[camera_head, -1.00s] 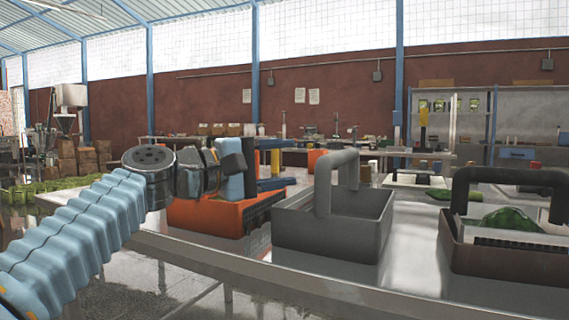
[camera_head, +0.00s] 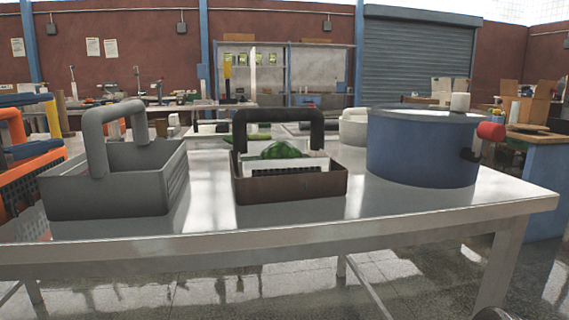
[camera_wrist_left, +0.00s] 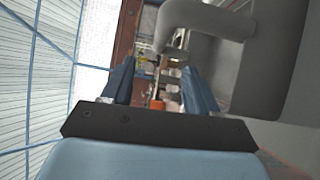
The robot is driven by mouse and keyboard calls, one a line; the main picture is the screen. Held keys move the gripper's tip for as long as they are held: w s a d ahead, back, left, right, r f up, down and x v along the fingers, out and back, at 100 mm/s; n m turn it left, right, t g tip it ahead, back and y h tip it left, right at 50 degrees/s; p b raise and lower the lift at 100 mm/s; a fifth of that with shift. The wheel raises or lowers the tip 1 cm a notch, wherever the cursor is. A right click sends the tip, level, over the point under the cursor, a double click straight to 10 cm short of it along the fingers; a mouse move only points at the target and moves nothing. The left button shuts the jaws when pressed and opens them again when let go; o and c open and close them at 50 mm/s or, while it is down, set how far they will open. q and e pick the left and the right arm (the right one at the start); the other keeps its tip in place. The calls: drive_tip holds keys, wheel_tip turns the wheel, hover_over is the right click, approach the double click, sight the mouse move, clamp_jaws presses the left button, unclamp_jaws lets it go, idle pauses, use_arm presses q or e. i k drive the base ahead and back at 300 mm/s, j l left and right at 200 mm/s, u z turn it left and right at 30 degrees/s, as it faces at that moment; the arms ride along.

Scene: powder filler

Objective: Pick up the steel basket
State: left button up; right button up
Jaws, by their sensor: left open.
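The grey steel basket (camera_head: 108,199) stands on the metal table at the left of the head view, with its thick arched handle (camera_head: 96,145) upright. In the left wrist view the grey handle (camera_wrist_left: 182,15) shows at the top, beyond the fingertips, and the basket body (camera_wrist_left: 270,70) fills the right side. My left gripper (camera_wrist_left: 157,75) shows there with its two blue fingers spread apart and nothing seen between them. I cannot tell how far the handle is from the fingertips.
The table (camera_head: 300,240) also holds a brown basket (camera_head: 290,188) with a black handle and green contents, and a large blue pot (camera_head: 415,150) at the right. An orange crate (camera_head: 25,190) is at the far left. Bare tabletop lies between the baskets.

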sight(258, 158)
drive_tip(key=k+j, duration=0.25)
drive_tip(key=k, duration=0.2)
drive_tip(key=k+j, duration=0.25)
drive_tip(key=k, duration=0.25)
